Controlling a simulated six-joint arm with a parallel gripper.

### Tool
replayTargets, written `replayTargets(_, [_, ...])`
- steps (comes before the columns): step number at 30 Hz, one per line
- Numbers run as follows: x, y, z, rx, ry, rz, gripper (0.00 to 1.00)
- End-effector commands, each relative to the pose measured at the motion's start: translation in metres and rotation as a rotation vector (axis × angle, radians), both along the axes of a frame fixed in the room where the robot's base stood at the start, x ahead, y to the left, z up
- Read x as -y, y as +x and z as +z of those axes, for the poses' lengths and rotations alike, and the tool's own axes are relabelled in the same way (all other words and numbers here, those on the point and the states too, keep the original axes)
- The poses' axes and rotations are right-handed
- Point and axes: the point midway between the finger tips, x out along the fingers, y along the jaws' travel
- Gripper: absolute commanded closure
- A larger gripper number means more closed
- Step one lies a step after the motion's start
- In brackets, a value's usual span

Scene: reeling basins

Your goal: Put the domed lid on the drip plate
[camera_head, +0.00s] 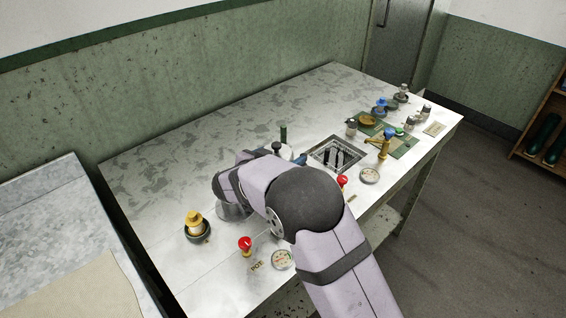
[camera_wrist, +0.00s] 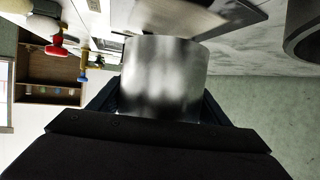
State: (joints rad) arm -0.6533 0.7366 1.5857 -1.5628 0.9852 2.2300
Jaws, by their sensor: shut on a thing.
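My arm reaches left over the table in the head view, and its wrist hides most of my gripper (camera_head: 228,198). In the wrist view my gripper (camera_wrist: 160,112) is shut on a shiny round-walled metal thing, which I take to be the domed lid (camera_wrist: 163,75). In the head view the lower part of this lid (camera_head: 234,212) shows under the wrist. Its top is hidden, and I cannot tell whether it touches the table. A square metal tray with dark slots, perhaps the drip plate (camera_head: 320,147), lies right of the arm's bend, partly hidden by it.
A dark bowl (camera_head: 197,237) with a yellow piece stands left of my gripper. Red-topped pieces (camera_head: 245,243) and a round labelled disc (camera_head: 282,260) are near the front edge. A yellow and blue piece (camera_head: 384,143) and a green mat (camera_head: 402,147) are farther right. The back left table is clear.

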Motion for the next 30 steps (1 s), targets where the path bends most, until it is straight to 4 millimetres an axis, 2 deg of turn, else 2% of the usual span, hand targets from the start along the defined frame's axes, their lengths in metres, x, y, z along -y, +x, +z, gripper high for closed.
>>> replayTargets(4, [0.000, 0.000, -0.018, -0.003, -0.003, 0.001, 0.54])
replayTargets(8, [0.000, 0.000, -0.027, -0.001, -0.002, 0.001, 0.54])
replayTargets(25, [0.000, 0.000, -0.032, 0.001, 0.001, 0.001, 0.54])
replayTargets(26, [0.000, 0.000, -0.032, 0.000, 0.000, 0.000, 0.25])
replayTargets(27, [0.000, 0.000, -0.031, 0.000, 0.000, 0.000, 0.15])
replayTargets(28, [0.000, 0.000, -0.031, 0.000, 0.000, 0.000, 0.11])
replayTargets(30, [0.000, 0.000, -0.031, 0.000, 0.000, 0.000, 0.11])
